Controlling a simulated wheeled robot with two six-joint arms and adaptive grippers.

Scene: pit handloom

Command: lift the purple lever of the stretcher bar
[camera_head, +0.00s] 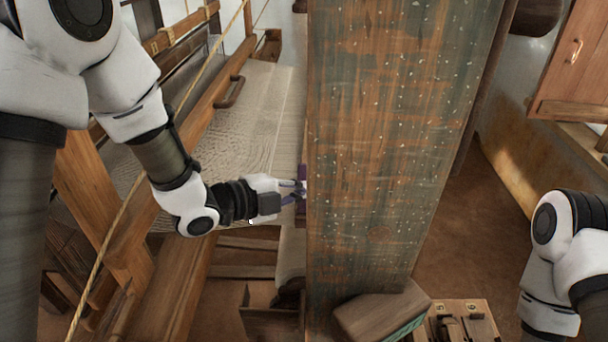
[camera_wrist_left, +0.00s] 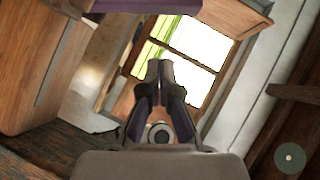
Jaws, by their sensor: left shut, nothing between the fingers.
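A small purple piece (camera_head: 302,173), which looks like part of the lever, shows at the left edge of the big post; the rest of it is hidden behind the post. A purple bar (camera_wrist_left: 165,5) also crosses the top edge of the left wrist view, cut off by the frame. My left gripper (camera_head: 295,190) is beside the post at the cloth's near end, by the purple piece. In the left wrist view its fingertips (camera_wrist_left: 160,70) are together and empty. I cannot tell whether they touch the lever. My right gripper is outside the frames.
A wide worn wooden post (camera_head: 390,130) blocks the middle of the head view. Pale woven cloth (camera_head: 260,110) stretches over the loom left of it. A rope (camera_head: 130,180) runs diagonally at left. A wooden block (camera_head: 382,314) is at the post's foot.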

